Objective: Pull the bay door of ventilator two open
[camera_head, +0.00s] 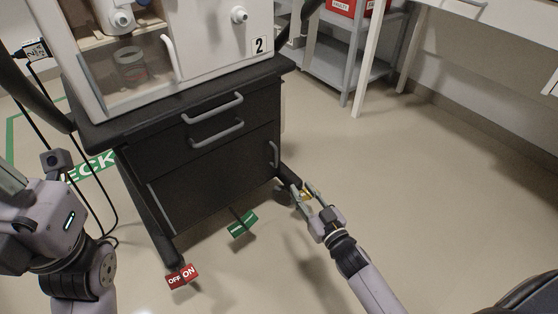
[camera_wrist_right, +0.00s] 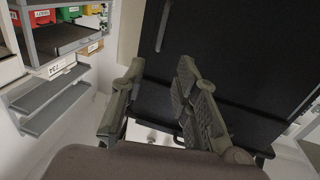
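Ventilator two, a white unit (camera_head: 215,45) with a "2" label (camera_head: 258,46), stands on a black cart. Below two drawer handles, the cart's front has a dark lower door (camera_head: 215,175), which looks closed. Its upright grey handle (camera_head: 273,153) is near the right edge and also shows in the right wrist view (camera_wrist_right: 163,25). My right gripper (camera_head: 303,190) is low, just right of and below that handle, apart from it. In the wrist view its fingers (camera_wrist_right: 161,68) are spread with nothing between them. My left arm is at the left edge; its fingertips are out of view.
A clear-fronted chamber (camera_head: 130,70) with its own handle is on the ventilator. A red OFF/ON pedal (camera_head: 182,276) and a green pedal (camera_head: 242,224) are at the cart's foot. Cables hang at left. A grey shelf rack (camera_head: 345,75) stands behind.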

